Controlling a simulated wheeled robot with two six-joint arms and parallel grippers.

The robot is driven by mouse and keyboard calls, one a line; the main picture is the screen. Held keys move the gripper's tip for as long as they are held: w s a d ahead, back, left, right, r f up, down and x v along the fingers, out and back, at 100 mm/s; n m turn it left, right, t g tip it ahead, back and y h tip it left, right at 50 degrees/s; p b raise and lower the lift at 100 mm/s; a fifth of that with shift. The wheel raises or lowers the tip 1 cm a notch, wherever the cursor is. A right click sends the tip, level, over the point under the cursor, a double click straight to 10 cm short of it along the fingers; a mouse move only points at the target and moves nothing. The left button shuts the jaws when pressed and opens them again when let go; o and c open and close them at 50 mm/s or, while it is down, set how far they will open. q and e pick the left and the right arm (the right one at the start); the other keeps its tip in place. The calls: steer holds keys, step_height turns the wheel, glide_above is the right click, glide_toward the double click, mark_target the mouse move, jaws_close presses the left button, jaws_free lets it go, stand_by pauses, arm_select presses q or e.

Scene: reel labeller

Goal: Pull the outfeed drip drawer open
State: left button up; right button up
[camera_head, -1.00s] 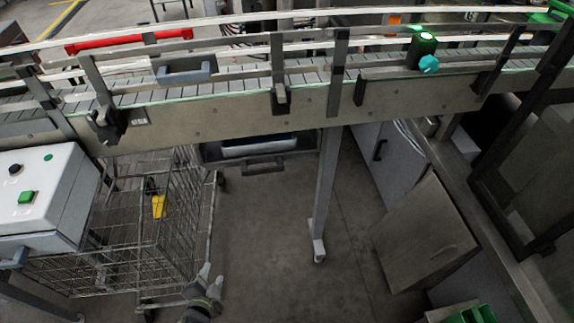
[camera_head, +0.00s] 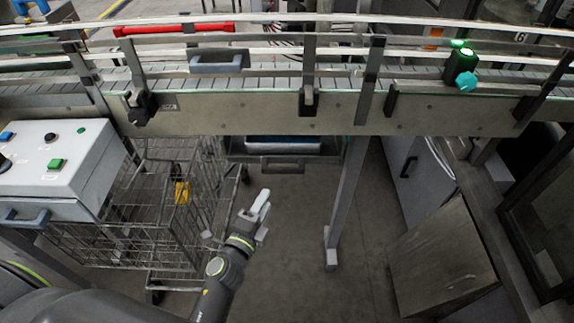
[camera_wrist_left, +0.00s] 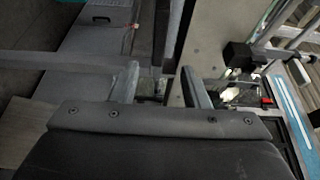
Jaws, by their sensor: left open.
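The drip drawer (camera_head: 240,150) hangs under the conveyor in the head view. It is a dark shallow tray with a bar handle (camera_head: 282,165) on its front, and a pale blue-white surface shows inside. The conveyor hides its rear. My left gripper (camera_head: 265,214) is below and slightly left of the handle in the picture, apart from it and empty. In the left wrist view its two fingers (camera_wrist_left: 160,88) stand open with a gap between them. I cannot make out the drawer handle in that view. My right gripper is not in view.
The conveyor (camera_head: 260,113) runs across above the drawer. A wire cart (camera_head: 150,235) with a yellow tag stands left, beneath a white control box (camera_head: 60,165). A conveyor leg (camera_head: 345,205) stands right of the drawer. Bare floor lies between cart and leg.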

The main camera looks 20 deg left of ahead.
mark_target(282, 172)
arm_select(q)
steer(key=w, duration=0.4)
steer(key=w+d+b, duration=0.1)
steer(key=w, duration=0.8)
steer(key=shift+w+d+f+b, duration=0.15)
steer(key=shift+d+b, duration=0.15)
steer(key=shift+w, duration=0.5)
jaws_close()
